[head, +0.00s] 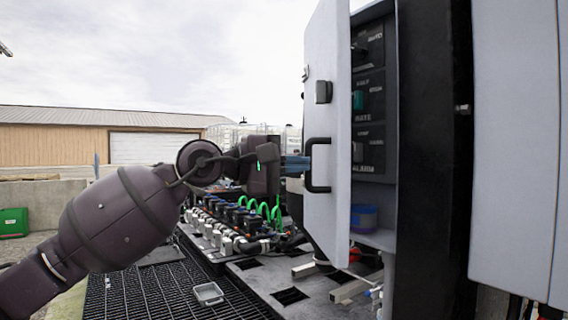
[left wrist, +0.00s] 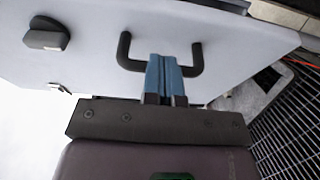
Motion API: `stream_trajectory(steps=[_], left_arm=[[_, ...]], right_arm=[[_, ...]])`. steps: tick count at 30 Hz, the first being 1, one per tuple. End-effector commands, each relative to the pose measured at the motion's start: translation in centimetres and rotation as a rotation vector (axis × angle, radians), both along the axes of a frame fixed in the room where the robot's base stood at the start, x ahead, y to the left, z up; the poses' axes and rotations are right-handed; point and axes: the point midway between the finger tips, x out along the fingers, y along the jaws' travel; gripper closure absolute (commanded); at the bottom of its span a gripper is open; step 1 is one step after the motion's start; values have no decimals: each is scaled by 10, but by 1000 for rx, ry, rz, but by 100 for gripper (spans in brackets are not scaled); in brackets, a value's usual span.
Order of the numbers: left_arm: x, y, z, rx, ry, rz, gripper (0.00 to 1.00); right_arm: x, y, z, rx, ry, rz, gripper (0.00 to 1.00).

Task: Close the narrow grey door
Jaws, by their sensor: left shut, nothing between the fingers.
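The narrow grey door (head: 326,110) stands open on its cabinet in the head view, swung out to the left of the opening. It has a black bar handle (head: 318,166) and a dark latch knob (head: 323,92). In the left wrist view the door (left wrist: 185,25) fills the upper part, with the handle (left wrist: 126,52) and knob (left wrist: 46,36). My left gripper (head: 300,164) is shut and empty. Its blue fingertips (left wrist: 165,72) are at the handle, between its two legs; I cannot tell if they touch the door. My right gripper is out of view.
The open cabinet (head: 376,190) holds labelled black switch panels (head: 369,90) and a blue container (head: 364,217). A manifold with green hoses (head: 262,210) lies below and behind my left arm. Another grey cabinet (head: 515,140) stands at the right. Metal grating (head: 150,290) covers the floor.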

Motion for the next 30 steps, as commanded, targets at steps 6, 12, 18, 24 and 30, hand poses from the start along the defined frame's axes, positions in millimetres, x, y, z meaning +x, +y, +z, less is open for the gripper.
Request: stream_trajectory(steps=[6, 12, 18, 24, 30], left_arm=[[-2, -39, 2, 1, -2, -4, 100], [3, -75, 1, 0, 0, -3, 100], [9, -99, 0, -1, 1, -1, 100], [13, -111, 0, -1, 0, -1, 100], [14, -115, 0, 0, 0, -1, 100]], right_arm=[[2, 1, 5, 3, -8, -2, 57], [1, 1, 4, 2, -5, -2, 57], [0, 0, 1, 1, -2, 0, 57], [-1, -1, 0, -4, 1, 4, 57], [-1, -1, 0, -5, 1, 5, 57]])
